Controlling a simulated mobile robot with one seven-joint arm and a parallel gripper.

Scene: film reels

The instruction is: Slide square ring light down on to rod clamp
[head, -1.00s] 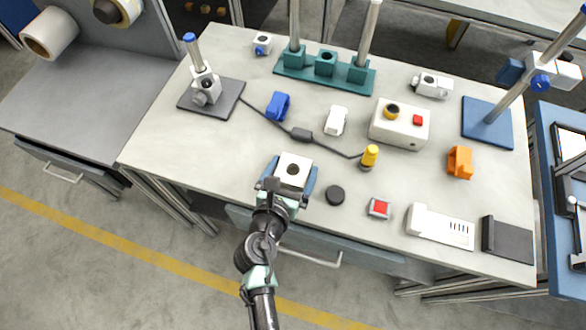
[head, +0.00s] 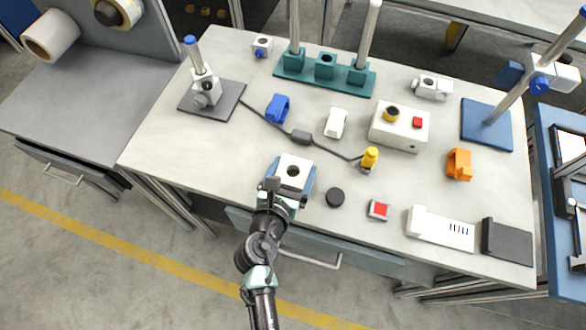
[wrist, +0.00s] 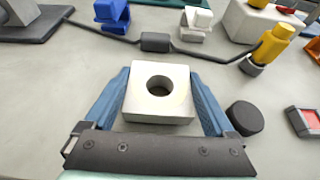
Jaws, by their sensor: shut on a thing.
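The square ring light (head: 303,162) is a white square block with a round dark hole through its middle. It also shows in the wrist view (wrist: 160,110), lying flat between my blue fingers. My gripper (wrist: 159,86) is shut on its two sides, at the near edge of the table; a gap beneath it cannot be judged. A white rod clamp (head: 207,90) sits low on an upright metal rod (head: 195,56) with a blue top, on a dark grey base (head: 228,98) at the table's back left. The clamp is well away from my gripper.
A black cable with a dark inline box (head: 301,136) crosses the table to a yellow-topped plug (head: 370,157). A black puck (head: 335,196) lies right of my gripper. A blue clip (head: 278,107) and a teal rod stand (head: 325,72) stand farther back.

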